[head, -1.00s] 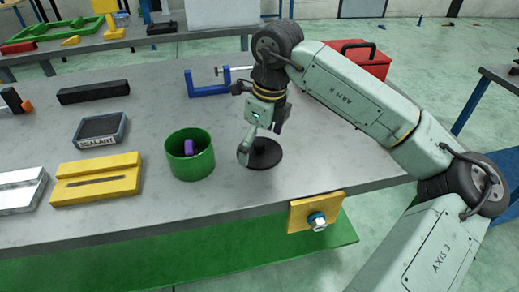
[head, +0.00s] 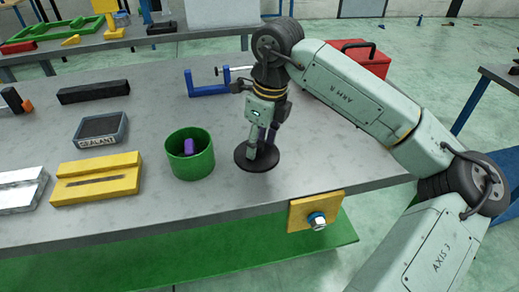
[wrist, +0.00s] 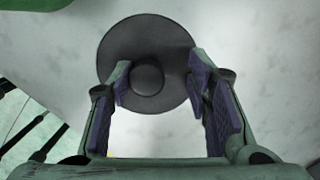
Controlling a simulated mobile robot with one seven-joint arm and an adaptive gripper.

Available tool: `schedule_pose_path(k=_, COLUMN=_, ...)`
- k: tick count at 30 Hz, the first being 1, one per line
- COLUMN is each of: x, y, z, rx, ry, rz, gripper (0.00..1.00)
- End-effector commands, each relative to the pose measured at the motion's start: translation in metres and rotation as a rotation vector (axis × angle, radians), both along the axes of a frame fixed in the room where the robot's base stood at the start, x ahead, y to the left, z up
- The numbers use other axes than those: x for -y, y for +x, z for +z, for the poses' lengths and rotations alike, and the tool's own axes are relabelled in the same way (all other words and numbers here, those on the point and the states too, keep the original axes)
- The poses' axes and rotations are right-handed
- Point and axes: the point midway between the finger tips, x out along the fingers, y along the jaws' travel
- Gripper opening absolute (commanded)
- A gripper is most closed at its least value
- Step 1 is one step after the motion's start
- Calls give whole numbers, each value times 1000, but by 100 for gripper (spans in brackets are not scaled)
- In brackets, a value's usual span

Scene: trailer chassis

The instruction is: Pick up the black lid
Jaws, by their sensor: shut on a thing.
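The black lid (head: 243,158) is a flat round disc with a round knob in its middle. It lies on or very near the grey bench top, right of the green cup. My gripper (head: 262,150) points down over it, shut on the lid by its knob. In the wrist view the lid (wrist: 145,35) and its knob show between the purple-padded fingers of my gripper (wrist: 160,85). The fingers hide part of the lid's near edge, and the exact contact on the right of the knob is hard to see.
The green cup (head: 205,160) with a purple thing (head: 188,146) inside stands close left of the lid. A blue clamp (head: 208,90) lies behind. A yellow block (head: 95,180) and a sealant box (head: 100,129) are farther left. The bench's front edge is near.

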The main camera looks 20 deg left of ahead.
Motion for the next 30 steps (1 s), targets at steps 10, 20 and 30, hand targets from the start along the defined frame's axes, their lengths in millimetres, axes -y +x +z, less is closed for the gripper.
schedule_pose_path(k=10, x=0, y=-3, z=-6, rx=-12, ry=-6, rz=3, gripper=12)
schedule_pose_path(k=20, x=1, y=-2, z=-6, rx=-11, ry=-6, rz=1, gripper=11)
schedule_pose_path(k=30, x=1, y=0, z=14, rx=-4, ry=-6, rz=0, gripper=0)
